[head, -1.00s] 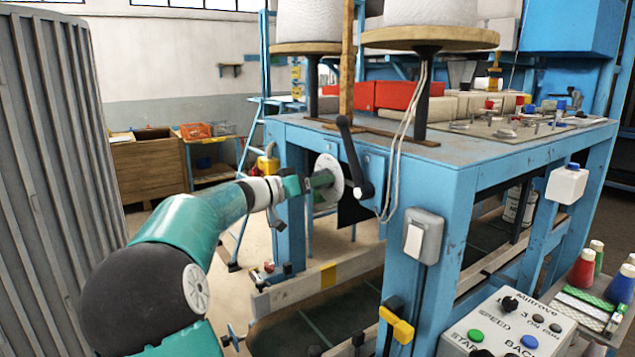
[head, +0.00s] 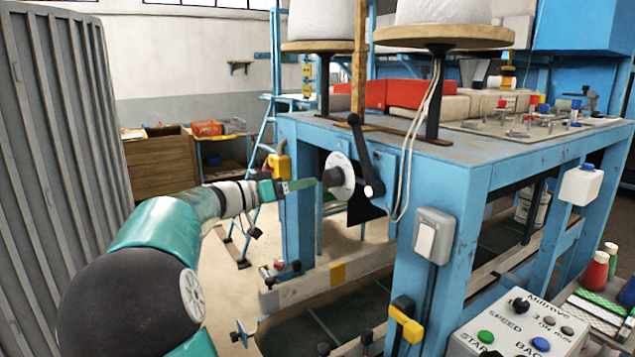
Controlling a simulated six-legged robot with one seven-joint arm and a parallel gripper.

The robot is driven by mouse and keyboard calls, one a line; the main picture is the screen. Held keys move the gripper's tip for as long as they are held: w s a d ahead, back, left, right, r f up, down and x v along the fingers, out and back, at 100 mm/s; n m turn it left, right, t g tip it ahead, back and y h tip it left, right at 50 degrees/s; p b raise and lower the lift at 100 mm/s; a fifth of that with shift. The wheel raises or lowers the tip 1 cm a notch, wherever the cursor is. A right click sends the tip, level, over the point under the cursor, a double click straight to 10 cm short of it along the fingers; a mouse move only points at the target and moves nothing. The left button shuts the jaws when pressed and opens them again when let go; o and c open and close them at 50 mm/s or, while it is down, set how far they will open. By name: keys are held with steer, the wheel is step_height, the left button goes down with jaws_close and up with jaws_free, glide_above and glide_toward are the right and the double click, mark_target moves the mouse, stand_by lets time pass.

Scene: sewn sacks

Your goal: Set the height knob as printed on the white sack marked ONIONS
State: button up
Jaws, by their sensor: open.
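A dark knob (head: 332,177) sits on a white round dial (head: 345,167) on the side of the blue machine frame. A black crank handle (head: 364,150) is just right of the dial. My gripper (head: 313,183), with green fingers, is open at the left of the knob, its tips pointing at it. I cannot tell whether the tips touch the knob. The dial's marks are too small to read. Pale sacks (head: 450,106) lie on the machine's top at the back, but I can read no ONIONS print on any of them.
The blue machine table (head: 470,150) fills the right. A grey switch box (head: 433,236) and a control panel (head: 520,325) are in front. A grey corrugated panel (head: 60,120) is close at left. Open floor lies behind my arm.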

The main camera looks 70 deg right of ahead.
steer(key=v, duration=0.5)
steer(key=shift+w+a, duration=0.1)
steer(key=shift+a, duration=0.05)
stand_by(0.3)
steer(key=w+a+f+n+t+y, duration=0.3)
steer(key=w+a+f+n+t, duration=0.25)
steer(key=a, duration=0.55)
steer(key=w+a+f+n+t+y, duration=0.25)
steer(key=a+f+n+t, duration=0.3)
steer(key=a+f, duration=0.4)
steer(key=s+a+f+n+t+y, duration=0.1)
steer(key=a+n+t+y, duration=0.2)
steer(key=a, duration=1.3)
steer(key=s+a+f+n+t+y, duration=0.2)
steer(key=a+n, duration=0.6)
steer(key=a, duration=0.8)
steer(key=t+y, duration=0.1)
steer(key=y, duration=0.1)
steer(key=shift+s+f+t+y, duration=0.2)
steer(key=shift+t+y, duration=0.15)
steer(key=shift+t, duration=0.05)
steer(key=c, duration=0.6)
steer(key=shift+d, duration=0.15)
